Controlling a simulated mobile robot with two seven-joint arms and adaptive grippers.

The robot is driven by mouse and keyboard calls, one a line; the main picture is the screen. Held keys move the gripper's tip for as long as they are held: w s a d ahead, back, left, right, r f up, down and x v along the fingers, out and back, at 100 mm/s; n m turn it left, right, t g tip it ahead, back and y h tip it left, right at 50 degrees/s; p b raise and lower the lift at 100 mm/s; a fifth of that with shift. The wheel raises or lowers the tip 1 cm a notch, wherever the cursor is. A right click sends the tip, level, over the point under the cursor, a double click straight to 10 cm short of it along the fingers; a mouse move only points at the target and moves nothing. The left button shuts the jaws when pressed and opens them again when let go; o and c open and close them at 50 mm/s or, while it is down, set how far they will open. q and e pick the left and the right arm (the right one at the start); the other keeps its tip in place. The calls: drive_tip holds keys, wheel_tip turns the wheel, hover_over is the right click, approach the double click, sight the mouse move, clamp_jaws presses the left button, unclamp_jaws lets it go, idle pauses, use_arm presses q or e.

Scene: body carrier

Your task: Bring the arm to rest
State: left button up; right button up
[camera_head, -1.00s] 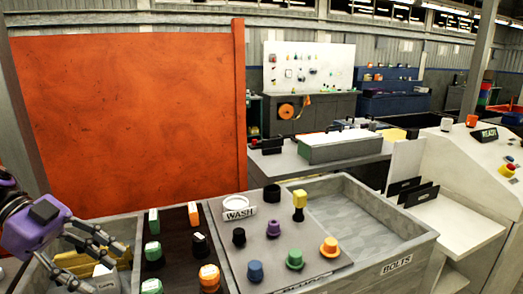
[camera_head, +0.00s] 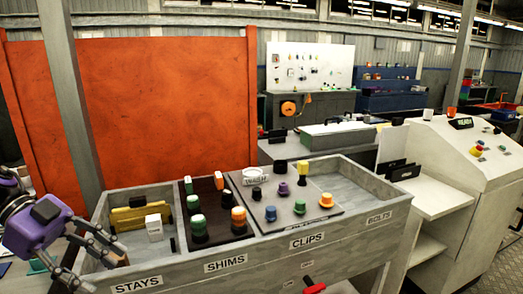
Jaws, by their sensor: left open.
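My left gripper (camera_head: 93,258) is at the lower left, its purple body (camera_head: 38,228) partly in view and its dark jointed fingers apart. It is in front of the left end of the grey bin unit (camera_head: 245,252), near the STAYS label (camera_head: 136,284). I see nothing held between the fingers. My right gripper is not in view.
The STAYS compartment holds yellow pieces (camera_head: 138,214) and a white box (camera_head: 154,228). Several coloured knobs stand on the dark and grey panels beside it. A red-handled part (camera_head: 314,286) shows at the unit's front. A pale console (camera_head: 455,160) stands at right.

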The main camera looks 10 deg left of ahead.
use_arm(q)
drive_tip(key=s+d+f+n+t+p, duration=0.1)
drive_tip(key=s+d+f+n+t, duration=0.15)
drive_tip(key=f, duration=0.65)
drive_tip(key=s+d+f+n+t+y+p, duration=0.1)
drive_tip(key=d+f+n+t, duration=0.2)
drive_tip(key=f, duration=0.5)
drive_tip(key=s+d+f+n+t+p, duration=0.1)
drive_tip(key=d+f+n+t, duration=0.15)
drive_tip(key=f+t, duration=0.45)
drive_tip(key=s+d+f+n+g+y+p, duration=0.1)
drive_tip(key=s+d+f+n+g+y, duration=0.1)
drive_tip(key=s+d+f+n+y, duration=0.2)
drive_tip(key=s+d+f+n+g+y+p, duration=0.1)
drive_tip(key=s+d+f+n+y, duration=0.3)
drive_tip(key=s+f, duration=0.7)
drive_tip(key=shift+s+d+f+n+g+y, duration=0.25)
drive_tip(key=shift+s+d+n+g+y, duration=0.25)
drive_tip(key=shift+d+g, duration=0.5)
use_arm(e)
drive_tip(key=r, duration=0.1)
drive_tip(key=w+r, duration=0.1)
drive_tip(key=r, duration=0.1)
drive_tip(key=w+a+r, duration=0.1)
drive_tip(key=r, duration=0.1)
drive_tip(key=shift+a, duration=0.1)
